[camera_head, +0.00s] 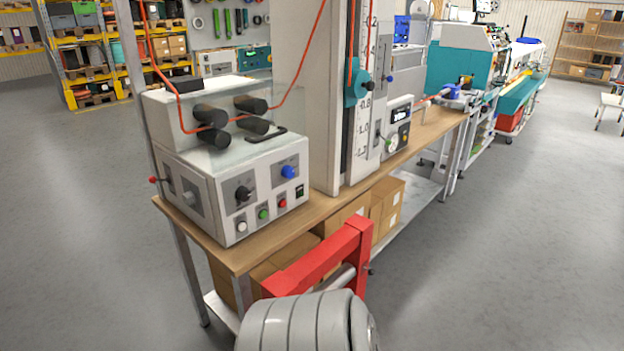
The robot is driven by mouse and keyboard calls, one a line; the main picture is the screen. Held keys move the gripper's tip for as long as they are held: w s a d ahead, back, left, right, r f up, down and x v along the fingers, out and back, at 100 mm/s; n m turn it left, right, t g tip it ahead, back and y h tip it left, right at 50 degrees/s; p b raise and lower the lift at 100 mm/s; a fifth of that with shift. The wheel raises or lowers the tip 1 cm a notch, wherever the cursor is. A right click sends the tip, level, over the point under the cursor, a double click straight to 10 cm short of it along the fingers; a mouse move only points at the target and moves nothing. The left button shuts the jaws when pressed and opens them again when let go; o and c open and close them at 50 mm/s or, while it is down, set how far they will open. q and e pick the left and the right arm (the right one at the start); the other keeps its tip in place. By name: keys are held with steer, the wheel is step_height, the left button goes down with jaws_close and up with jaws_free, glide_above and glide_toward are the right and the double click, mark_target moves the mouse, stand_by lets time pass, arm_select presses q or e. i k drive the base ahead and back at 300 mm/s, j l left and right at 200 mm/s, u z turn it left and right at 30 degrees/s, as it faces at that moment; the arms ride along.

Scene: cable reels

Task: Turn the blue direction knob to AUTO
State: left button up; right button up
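Below are a white button (241,226), a green button (263,214), a red button (282,203) and a small dark switch (299,191). Nothing touches the blue knob. Neither of my grippers is in view.
A red frame (318,258) stands before the bench, with a rounded grey shape (305,322) at the bottom edge. A tall grey column with a scale (362,120) rises right of the control box. Cardboard boxes (386,208) sit beneath the wooden bench top (245,254). Floor is clear on both sides.

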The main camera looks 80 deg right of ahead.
mark_target(287, 172)
steer(key=z, duration=2.5)
